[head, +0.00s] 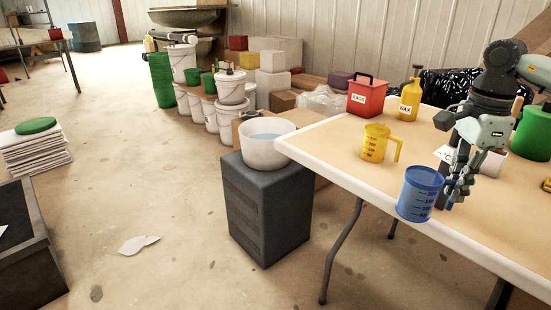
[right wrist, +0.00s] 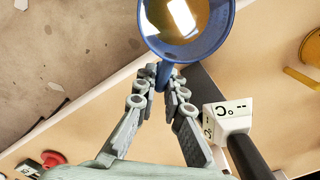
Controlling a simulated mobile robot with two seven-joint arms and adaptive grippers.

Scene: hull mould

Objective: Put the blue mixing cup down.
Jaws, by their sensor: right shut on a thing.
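The blue mixing cup (head: 420,193) has dark measure marks and stands upright at the table's near-left edge. My right gripper (head: 458,188) is beside it on the right, shut on its handle. In the right wrist view the cup (right wrist: 150,42) shows from above with amber liquid inside, and the fingers (right wrist: 164,82) close on its blue handle. The cup's base overlaps the table edge in the head view; I cannot tell whether it touches the top. My left gripper is out of view.
The table (head: 335,150) also holds a yellow measuring cup (head: 374,143), a red container (head: 366,97), a yellow bottle (head: 410,100) and a green container (head: 532,134). A white bucket (head: 264,150) stands on a dark cabinet (head: 268,205) to the left. A white-headed, dark-handled object (right wrist: 228,118) lies near my fingers.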

